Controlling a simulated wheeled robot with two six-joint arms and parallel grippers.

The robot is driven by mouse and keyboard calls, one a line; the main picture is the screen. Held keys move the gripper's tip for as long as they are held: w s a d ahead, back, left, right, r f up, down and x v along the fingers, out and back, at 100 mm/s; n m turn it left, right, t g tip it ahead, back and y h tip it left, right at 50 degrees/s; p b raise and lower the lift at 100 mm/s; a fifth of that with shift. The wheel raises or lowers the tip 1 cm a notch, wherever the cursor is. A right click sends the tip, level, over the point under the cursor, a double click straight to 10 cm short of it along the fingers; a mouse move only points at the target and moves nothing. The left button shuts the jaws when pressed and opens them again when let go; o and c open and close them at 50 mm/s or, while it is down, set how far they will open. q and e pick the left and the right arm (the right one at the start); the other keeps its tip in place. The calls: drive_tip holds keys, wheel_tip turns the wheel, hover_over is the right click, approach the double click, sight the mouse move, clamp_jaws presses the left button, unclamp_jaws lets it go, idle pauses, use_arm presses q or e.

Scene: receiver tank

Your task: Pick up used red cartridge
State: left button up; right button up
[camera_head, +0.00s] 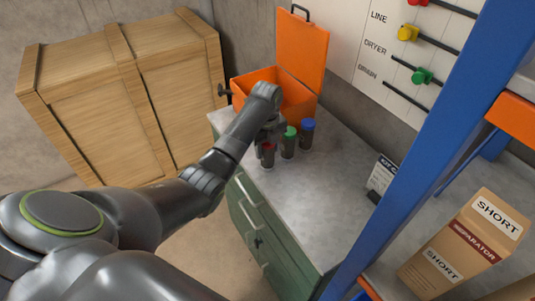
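The red-capped cartridge (268,156) stands on the grey top of the green cabinet (321,215), the leftmost in a short row. Its body is dark and its upper part is partly hidden by my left gripper (264,143). The gripper points down right at this cartridge, its fingers at or around the cap. The view is too small to tell whether they touch it or how far apart they are. My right gripper is not in view.
A green-capped cartridge (289,143) and a blue-capped one (307,134) stand close to the right. An open orange box (297,98) is behind. A blue post (436,135) and a carton (462,243) are at right.

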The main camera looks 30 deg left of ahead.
use_arm(q)
drive_tip(key=c, duration=0.5)
drive_tip(key=shift+c, duration=0.2)
drive_tip(key=shift+w+r, duration=0.1)
drive_tip(key=shift+r, duration=0.15)
wheel_tip(320, 180, up, 5)
drive_tip(key=shift+f+b, duration=0.15)
drive_tip(key=shift+b, duration=0.6)
wheel_tip(320, 180, up, 4)
drive_tip(key=p, duration=0.4)
drive_tip(key=shift+f, duration=0.25)
drive_tip(key=shift+r+p, duration=0.5)
drive_tip(key=shift+p, duration=0.05)
drive_tip(key=shift+r, duration=0.1)
